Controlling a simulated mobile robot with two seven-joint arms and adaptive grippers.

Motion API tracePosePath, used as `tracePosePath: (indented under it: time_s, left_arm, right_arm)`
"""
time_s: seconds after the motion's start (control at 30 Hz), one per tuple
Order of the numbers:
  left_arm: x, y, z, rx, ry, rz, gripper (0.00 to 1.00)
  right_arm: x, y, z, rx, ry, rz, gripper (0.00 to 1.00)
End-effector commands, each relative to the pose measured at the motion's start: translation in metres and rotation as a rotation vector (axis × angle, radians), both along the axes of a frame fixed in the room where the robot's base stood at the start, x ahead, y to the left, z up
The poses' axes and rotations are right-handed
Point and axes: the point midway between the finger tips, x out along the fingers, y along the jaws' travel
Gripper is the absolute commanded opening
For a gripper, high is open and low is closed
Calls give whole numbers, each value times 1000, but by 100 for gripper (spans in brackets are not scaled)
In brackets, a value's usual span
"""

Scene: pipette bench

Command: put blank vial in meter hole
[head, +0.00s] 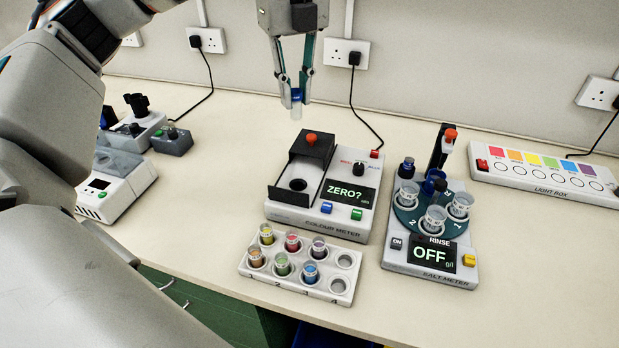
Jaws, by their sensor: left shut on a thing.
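The colour meter (315,219) stands mid-bench with its dark lid raised and its display reading "ZERO?". Its round meter hole (298,185) shows dark and uncovered. My left gripper (296,92) is above and behind the meter, pointing down. It is shut on a clear vial with a blue cap (296,108), which hangs upright in the air, clear of the meter. The vial looks colourless, so it appears to be the blank. My right gripper is not in view.
A white rack (247,271) in front of the meter holds several coloured vials and has empty wells. The salt meter (428,272) stands close on the right, the light box (545,187) farther right. Other instruments (123,186) stand left, near my arm.

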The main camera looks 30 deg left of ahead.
Motion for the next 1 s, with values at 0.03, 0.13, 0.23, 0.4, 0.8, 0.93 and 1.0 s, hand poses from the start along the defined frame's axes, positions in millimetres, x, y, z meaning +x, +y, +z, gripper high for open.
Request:
tracePosePath:
  time_s: [0.03,0.13,0.23,0.4,0.8,0.93,1.0]
  left_arm:
    - [0,0,-6,0,4,0,2]
    - [-1,1,-25,1,7,-2,2]
    - [-1,1,-50,1,8,-3,2]
    - [-2,0,-91,0,7,-2,2]
    - [-1,0,-159,-1,3,-1,2]
    - [-1,0,-165,0,2,-1,2]
    - [-1,0,-172,1,3,-1,2]
  right_arm:
    - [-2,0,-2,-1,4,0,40]
    - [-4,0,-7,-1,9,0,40]
    - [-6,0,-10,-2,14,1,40]
    - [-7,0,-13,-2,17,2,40]
    - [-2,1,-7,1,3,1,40]
    - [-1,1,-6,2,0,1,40]
    - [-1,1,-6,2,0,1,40]
